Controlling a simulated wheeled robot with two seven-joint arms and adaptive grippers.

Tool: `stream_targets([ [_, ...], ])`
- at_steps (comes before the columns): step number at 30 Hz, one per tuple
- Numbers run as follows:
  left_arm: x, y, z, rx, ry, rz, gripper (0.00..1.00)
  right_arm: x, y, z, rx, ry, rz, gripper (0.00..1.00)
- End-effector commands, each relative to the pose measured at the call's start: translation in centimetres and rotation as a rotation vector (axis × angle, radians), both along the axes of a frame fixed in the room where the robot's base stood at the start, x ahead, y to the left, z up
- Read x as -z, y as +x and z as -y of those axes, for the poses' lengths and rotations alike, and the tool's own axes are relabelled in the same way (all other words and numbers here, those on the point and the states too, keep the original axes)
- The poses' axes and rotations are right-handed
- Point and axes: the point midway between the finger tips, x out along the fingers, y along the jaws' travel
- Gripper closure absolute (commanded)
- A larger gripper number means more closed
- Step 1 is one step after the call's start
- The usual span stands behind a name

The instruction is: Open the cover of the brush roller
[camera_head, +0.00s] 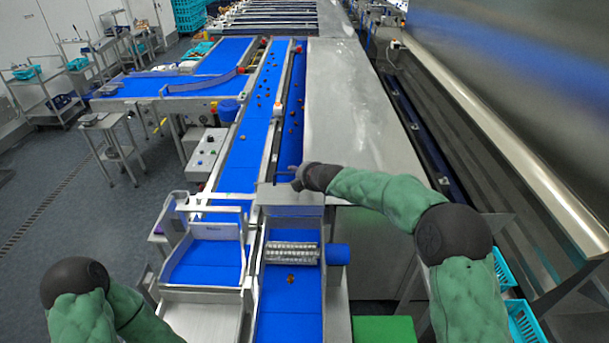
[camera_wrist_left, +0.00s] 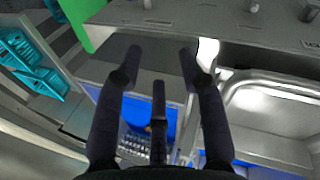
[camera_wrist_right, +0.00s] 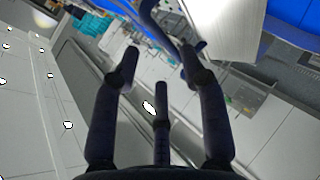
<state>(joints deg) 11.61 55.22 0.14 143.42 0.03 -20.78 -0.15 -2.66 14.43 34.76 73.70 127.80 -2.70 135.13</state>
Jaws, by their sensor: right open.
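The brush roller (camera_head: 293,252) lies bare across the blue belt at the front middle of the head view, with a blue cylinder at its right end. A grey metal piece (camera_head: 290,197), which may be its cover, is behind it. My right gripper (camera_head: 283,177) is just above and behind this piece; I cannot tell if they touch. In the right wrist view its fingers (camera_wrist_right: 160,62) are spread, with no clear object held. My left gripper (camera_wrist_left: 157,65) is open and empty in the left wrist view, over the machine; its fingers are outside the head view. Part of the roller (camera_wrist_left: 134,142) shows below it.
Blue conveyor belts (camera_head: 243,150) carrying several dates run away from me. A broad steel surface (camera_head: 355,110) lies right of them. A metal-framed chute (camera_head: 205,250) stands left of the roller. Turquoise crates (camera_head: 522,325) are at the lower right. Open floor (camera_head: 80,200) lies left.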

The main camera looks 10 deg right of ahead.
Motion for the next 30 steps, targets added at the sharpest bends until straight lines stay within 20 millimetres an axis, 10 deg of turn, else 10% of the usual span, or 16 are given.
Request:
stream_targets([
  [30,0.0,0.0,0.0,0.000,0.000,0.000,0.60,-2.1,-3.5,0.8,0.001,-0.001,-0.001,0.56],
])
